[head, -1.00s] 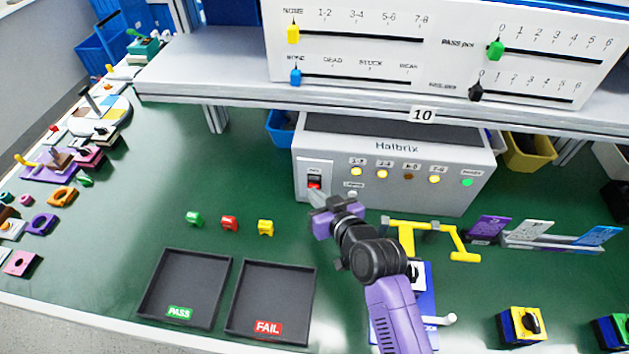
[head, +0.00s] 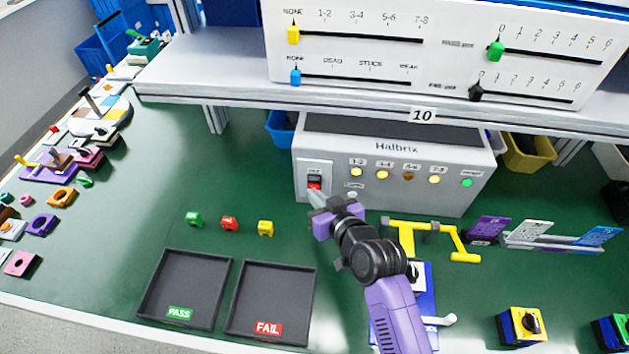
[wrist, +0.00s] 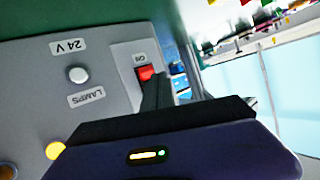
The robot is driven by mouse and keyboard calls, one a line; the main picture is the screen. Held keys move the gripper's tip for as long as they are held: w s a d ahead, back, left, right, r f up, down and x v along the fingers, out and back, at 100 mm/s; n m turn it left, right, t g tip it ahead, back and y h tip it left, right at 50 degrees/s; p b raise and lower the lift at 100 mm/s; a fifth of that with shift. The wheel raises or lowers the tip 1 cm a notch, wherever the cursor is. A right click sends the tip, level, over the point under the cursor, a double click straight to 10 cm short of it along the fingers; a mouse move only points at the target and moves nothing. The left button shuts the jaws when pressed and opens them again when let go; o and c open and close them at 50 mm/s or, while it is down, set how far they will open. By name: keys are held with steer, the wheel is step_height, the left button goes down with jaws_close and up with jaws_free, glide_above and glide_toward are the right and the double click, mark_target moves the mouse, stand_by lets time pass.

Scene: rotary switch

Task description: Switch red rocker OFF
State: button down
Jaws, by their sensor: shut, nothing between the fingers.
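The red rocker (head: 314,186) sits in a black frame on a white plate at the left of the grey Halbrix box (head: 440,192). In the wrist view the rocker (wrist: 146,73) shows its red part beside a small label. My gripper (head: 314,194) is shut and empty, with its fingertips right at the lower edge of the rocker. In the wrist view the dark fingers (wrist: 157,88) cover part of the rocker and its plate. I cannot tell whether they touch it, or which way the rocker is tilted.
Several round lamps (head: 383,174) line the box front, yellow, dark and green. A shelf (head: 230,92) overhangs the box. A yellow handle frame (head: 465,256) stands right of my arm.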

steer(key=shift+w, duration=0.15)
stand_by(0.7)
steer(key=shift+w, duration=0.25)
steer(key=shift+w+b, duration=0.35)
stand_by(0.5)
steer(key=shift+s+r, duration=0.1)
steer(key=shift+s, duration=0.1)
steer(key=shift+s, duration=0.55)
steer(key=shift+s+f+p, duration=0.25)
steer(key=shift+s+p, duration=0.2)
steer(key=shift+s, duration=0.8)
steer(key=shift+s+f+p, duration=0.2)
steer(key=shift+s+p, duration=0.2)
steer(key=shift+s, duration=0.85)
